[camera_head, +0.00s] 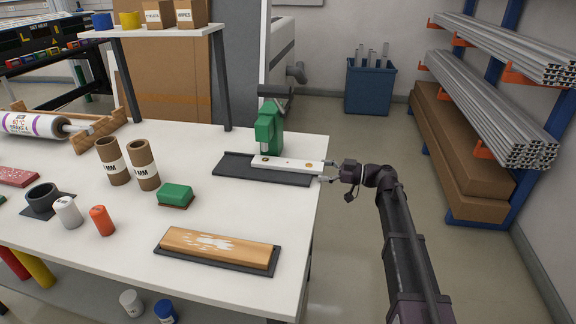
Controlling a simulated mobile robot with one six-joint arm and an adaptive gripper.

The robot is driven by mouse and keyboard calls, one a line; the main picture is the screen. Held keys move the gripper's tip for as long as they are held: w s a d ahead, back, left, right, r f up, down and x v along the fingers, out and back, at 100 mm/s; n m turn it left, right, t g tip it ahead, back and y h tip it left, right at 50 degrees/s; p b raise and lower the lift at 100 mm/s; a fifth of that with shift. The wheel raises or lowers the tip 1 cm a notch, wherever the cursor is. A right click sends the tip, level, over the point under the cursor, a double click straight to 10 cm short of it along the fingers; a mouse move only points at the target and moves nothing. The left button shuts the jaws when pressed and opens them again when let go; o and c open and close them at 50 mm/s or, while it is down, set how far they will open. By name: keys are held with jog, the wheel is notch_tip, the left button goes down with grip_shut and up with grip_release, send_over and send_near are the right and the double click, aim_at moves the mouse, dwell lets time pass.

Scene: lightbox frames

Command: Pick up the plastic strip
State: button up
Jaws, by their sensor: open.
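The plastic strip (300,164) is white and flat, with small round marks on it. It lies on a dark grey mat (240,172) near the right edge of the table, just in front of a green upright tool (268,128). My gripper (326,171) comes from the right and is open. Its fingertips are at the strip's right end, one a little behind it and one a little in front. I cannot tell whether they touch the strip or how high they are above the mat.
The white table (205,222) also holds a wooden block on a dark tray (160,254), a green block (175,194), two brown tubes (144,168), and white and orange cylinders. A raised shelf (175,32) stands at the back. Metal bars (500,115) fill a rack at right.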

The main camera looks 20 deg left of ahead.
jog(key=shift+a, duration=0.2)
dwell(0.4)
jog(key=c, duration=1.2)
jog(key=shift+r, duration=0.15)
notch_tip(320, 180, up, 3)
jog(key=p, duration=0.3)
jog(key=shift+r, duration=0.15)
jog(key=s+d, duration=0.2)
jog(key=s, duration=0.3)
jog(key=s+d+r+p, duration=0.1)
jog(key=s+d, duration=0.1)
jog(key=s, duration=0.2)
jog(key=s+d+p, duration=0.1)
jog(key=s+d, duration=0.1)
jog(key=s, duration=0.3)
jog(key=shift+s+d+r, duration=0.25)
jog(key=shift+s+d, duration=0.05)
jog(key=shift+d, duration=0.1)
